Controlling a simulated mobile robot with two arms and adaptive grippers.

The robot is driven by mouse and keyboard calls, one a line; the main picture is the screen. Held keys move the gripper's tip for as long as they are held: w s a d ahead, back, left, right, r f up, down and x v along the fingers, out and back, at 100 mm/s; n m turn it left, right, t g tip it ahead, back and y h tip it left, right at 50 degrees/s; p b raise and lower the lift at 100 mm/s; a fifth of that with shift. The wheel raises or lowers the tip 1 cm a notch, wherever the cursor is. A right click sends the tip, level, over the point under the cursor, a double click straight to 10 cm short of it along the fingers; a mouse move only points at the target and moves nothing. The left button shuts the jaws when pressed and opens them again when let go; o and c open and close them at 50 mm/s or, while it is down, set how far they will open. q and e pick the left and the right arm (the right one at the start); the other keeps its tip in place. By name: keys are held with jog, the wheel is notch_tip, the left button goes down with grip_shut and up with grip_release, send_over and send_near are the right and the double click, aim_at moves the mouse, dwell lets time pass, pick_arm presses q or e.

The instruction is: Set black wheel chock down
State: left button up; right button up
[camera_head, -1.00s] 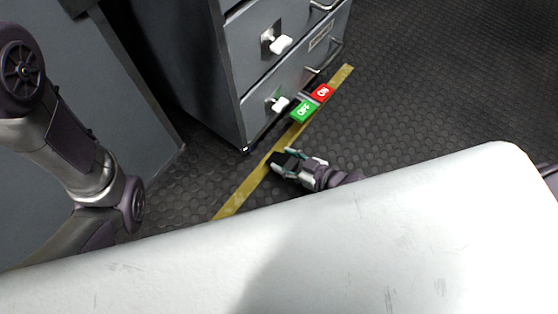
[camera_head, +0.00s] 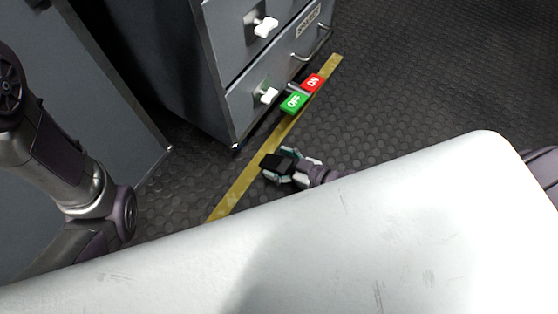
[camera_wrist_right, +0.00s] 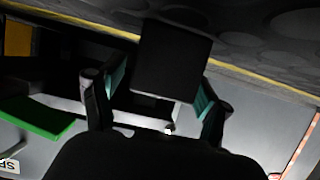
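The black wheel chock (camera_head: 274,161) is at the fingertips of my right gripper (camera_head: 283,166), over the yellow floor stripe in the head view. In the right wrist view the chock (camera_wrist_right: 172,60) is a dark block between the two teal-padded fingers of my right gripper (camera_wrist_right: 160,92), which look closed on its sides. I cannot tell whether the chock touches the floor. My left arm (camera_head: 70,170) enters from the left in the head view; its gripper is out of frame.
A grey drawer cabinet (camera_head: 240,95) stands behind the yellow stripe (camera_head: 235,192). The dark studded floor (camera_head: 420,85) is clear to the right. A white surface (camera_head: 400,230) fills the foreground.

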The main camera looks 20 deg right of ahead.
jog(key=shift+r, duration=0.15)
jog(key=shift+s+d+r+p, duration=0.2)
jog(key=shift+s+p, duration=0.05)
jog(key=shift+p, duration=0.15)
jog(key=p+v, duration=0.6)
jog(key=v, duration=0.4)
jog(key=shift+s+d+r, duration=0.15)
jog(key=shift+s+r, duration=0.05)
jog(key=shift+s+d, duration=0.25)
jog(key=shift+s, duration=0.05)
